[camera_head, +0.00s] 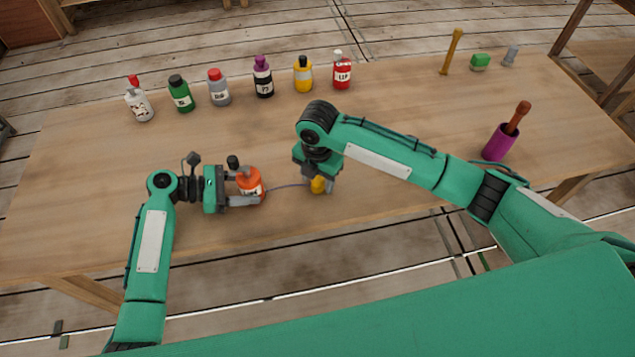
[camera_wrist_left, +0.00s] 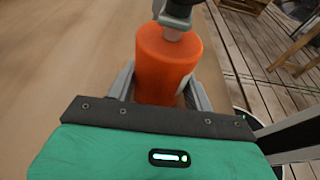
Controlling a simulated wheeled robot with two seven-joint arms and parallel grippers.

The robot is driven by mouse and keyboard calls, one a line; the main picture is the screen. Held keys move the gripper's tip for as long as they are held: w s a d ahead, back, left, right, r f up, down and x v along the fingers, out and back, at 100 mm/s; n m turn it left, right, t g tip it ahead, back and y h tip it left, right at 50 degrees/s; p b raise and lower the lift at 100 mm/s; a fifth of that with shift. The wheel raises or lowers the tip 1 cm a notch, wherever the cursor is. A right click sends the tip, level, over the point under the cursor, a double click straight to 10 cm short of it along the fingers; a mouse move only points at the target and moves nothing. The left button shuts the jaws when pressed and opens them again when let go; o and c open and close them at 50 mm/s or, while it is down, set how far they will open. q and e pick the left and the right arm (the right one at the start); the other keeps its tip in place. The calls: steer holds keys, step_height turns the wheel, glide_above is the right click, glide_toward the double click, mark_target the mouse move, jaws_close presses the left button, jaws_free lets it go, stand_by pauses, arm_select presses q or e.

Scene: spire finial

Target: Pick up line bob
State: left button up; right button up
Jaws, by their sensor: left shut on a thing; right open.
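An orange bottle (camera_head: 252,183) with a dark cap and a white label stands near the table's front edge. My left gripper (camera_head: 243,188) is shut on it from the left; in the left wrist view the orange bottle (camera_wrist_left: 165,68) sits between the fingers (camera_wrist_left: 160,88). A thin bluish line runs right from the bottle to a small yellow piece, which looks like the line bob (camera_head: 318,184). My right gripper (camera_head: 322,187) points down over the yellow piece with its jaws open, one grey finger beside it. The gripper partly hides the piece, and I cannot tell whether they touch.
Several bottles, including a purple-capped one (camera_head: 263,78), stand in a row along the back of the table (camera_head: 400,110). A purple cup (camera_head: 498,144) with a brown handle stands right. A yellow tool (camera_head: 452,50) and green block (camera_head: 480,62) are at the back right.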

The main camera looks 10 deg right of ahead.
mark_target(318, 179)
steer(key=shift+c, duration=0.4)
steer(key=c, duration=0.9)
step_height(318, 179, up, 10)
steer(key=shift+r, duration=0.1)
steer(key=shift+f, duration=4.5)
